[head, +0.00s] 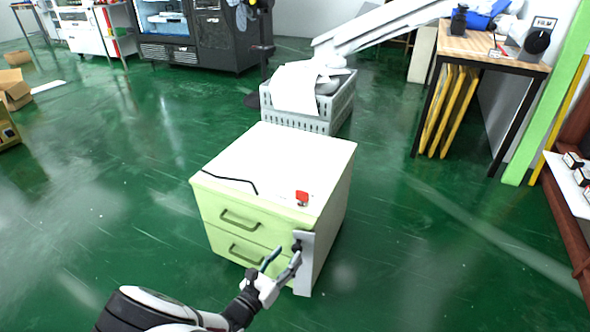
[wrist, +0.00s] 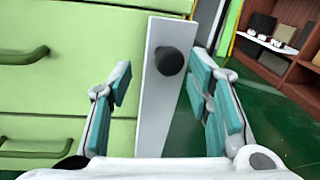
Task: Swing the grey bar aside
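The grey bar (head: 305,270) stands upright along the right front edge of a pale green drawer cabinet (head: 226,207). A dark round knob (head: 296,246) sticks out near its upper end. In the wrist view the grey bar (wrist: 158,120) runs down between my fingers, with the black knob (wrist: 169,61) near the top. My gripper (head: 283,262) is at the cabinet's front, close to the knob. In the wrist view my gripper (wrist: 165,90) is open, with one teal-padded finger on each side of the bar. A gap shows between the left finger and the bar.
The cabinet's drawers have green handles (head: 240,220). A red object (head: 302,197) and a black cable (head: 230,180) lie on its white top. A grey crate (head: 310,115) stands behind it. Green floor is clear to the left and right. A shelf (head: 575,190) is at far right.

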